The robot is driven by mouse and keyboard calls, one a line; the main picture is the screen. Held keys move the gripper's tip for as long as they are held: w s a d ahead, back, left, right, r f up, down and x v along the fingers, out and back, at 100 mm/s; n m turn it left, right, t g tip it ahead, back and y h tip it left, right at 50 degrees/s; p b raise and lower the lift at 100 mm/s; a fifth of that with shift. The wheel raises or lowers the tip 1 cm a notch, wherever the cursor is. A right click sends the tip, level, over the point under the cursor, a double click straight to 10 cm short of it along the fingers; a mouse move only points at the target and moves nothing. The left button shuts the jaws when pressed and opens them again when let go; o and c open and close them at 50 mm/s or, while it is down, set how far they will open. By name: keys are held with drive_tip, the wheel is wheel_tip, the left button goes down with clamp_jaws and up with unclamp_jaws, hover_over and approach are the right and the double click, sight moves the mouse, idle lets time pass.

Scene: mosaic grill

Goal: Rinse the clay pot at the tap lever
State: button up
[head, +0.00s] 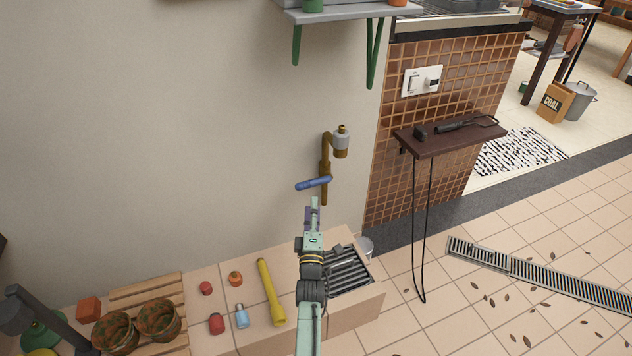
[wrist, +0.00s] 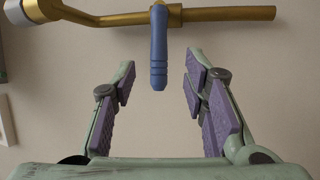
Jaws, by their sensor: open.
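The tap (head: 325,165) is a brass pipe on the wall with a pale grey fitting at its top. Its blue lever (head: 313,183) sticks out to the left. In the wrist view the lever (wrist: 159,50) points down from the brass pipe (wrist: 225,14), between and beyond my fingertips. My gripper (head: 314,207) is open and empty just below the lever; its spread purple-padded fingers (wrist: 159,78) show no contact with it. Two brown-and-green mottled pots, a left one (head: 115,332) and a right one (head: 161,319), stand at lower left, far from my gripper.
A slatted dark grate (head: 347,270) lies in the ledge below the tap. A yellow flashlight-like tool (head: 270,291), a blue bottle (head: 241,316) and small red items lie on the ledge. A shelf (head: 345,13) hangs above; a dark wall shelf (head: 450,136) juts out at right.

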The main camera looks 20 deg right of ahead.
sight(314, 182)
drive_tip(key=x, duration=0.9)
drive_tip(key=shift+w+d+r+p, duration=0.1)
drive_tip(key=shift+w+r+p, duration=0.1)
drive_tip(key=shift+w+p, duration=0.15)
clamp_jaws()
idle(0.4)
